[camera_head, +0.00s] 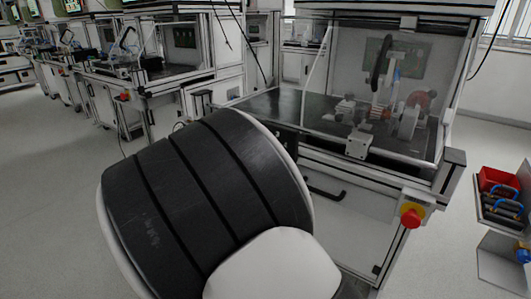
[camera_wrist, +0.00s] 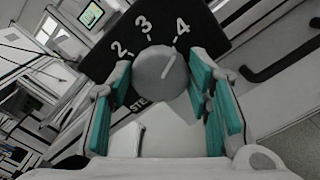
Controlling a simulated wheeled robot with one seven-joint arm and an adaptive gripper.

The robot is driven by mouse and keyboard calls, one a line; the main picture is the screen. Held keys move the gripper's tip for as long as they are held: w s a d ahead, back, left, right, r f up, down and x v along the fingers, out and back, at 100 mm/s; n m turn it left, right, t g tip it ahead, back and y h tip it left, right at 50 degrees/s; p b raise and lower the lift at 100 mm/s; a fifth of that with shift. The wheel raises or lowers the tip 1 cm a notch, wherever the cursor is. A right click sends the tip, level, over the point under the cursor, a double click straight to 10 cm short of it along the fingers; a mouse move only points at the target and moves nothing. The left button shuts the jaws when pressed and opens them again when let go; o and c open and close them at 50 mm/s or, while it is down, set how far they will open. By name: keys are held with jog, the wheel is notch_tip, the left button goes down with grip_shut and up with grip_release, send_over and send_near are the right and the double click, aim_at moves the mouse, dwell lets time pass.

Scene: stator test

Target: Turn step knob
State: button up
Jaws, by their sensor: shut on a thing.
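The step knob (camera_wrist: 153,66) is a grey round dial with a white pointer line, seen in the wrist view at upper middle. It sits on a black panel (camera_wrist: 222,28) marked 2, 3 and 4, with partly hidden lettering starting "STE" below. The pointer line slants up and right, toward the 4. My gripper (camera_wrist: 160,76) has its teal-padded fingers on both sides of the knob and is shut on it. In the head view my own arm fills the lower middle, and the gripper and knob are not visible there.
A test bench (camera_head: 380,135) with a clear-screened enclosure stands beyond my arm. A red emergency-stop button (camera_head: 411,215) sits on its front right. A red bin (camera_head: 497,180) is at the far right. More benches line the back left, with open floor at left.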

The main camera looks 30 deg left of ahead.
jog(key=o, duration=1.1)
jog(key=shift+o, duration=0.2)
jog(key=shift+s, duration=0.1)
jog(key=s, duration=1.2)
jog(key=shift+a, duration=0.45)
jog(key=shift+w, duration=0.1)
